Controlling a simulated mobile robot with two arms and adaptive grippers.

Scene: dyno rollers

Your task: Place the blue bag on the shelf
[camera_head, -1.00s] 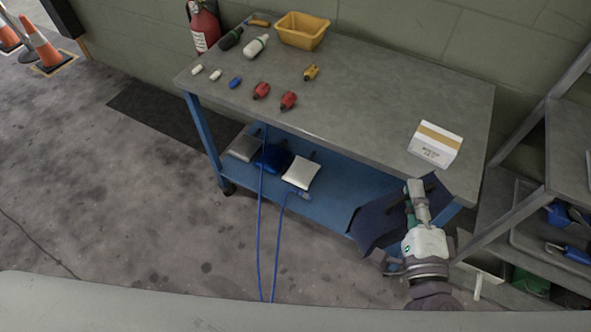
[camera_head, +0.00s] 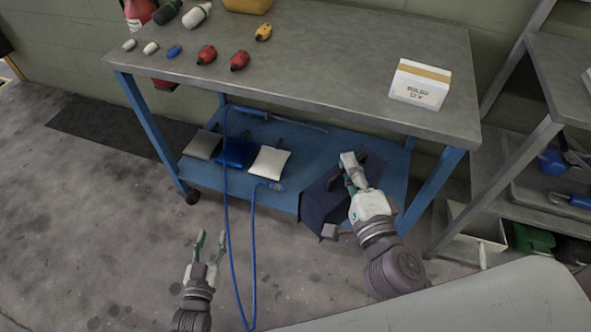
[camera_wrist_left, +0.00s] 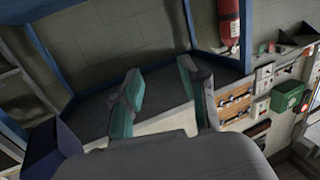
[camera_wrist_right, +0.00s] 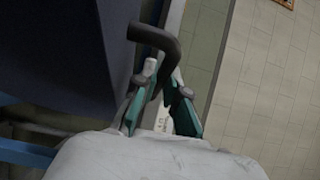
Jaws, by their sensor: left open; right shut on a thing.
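The dark blue bag (camera_head: 322,201) is at the right part of the cart's blue lower shelf (camera_head: 295,197), overlapping its front edge. I cannot tell if its base rests on the shelf. My right gripper (camera_head: 350,163) is shut on the bag's black handle, which arches above the fingers in the right wrist view (camera_wrist_right: 158,38). The bag's dark side (camera_wrist_right: 55,55) fills the left of that view. My left gripper (camera_head: 211,238) is open and empty, low in front of the cart; its spread fingers show in the left wrist view (camera_wrist_left: 158,92).
A blue cable (camera_head: 254,235) hangs in front. The tabletop (camera_head: 330,60) is overhead; a rack (camera_head: 550,110) stands right.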

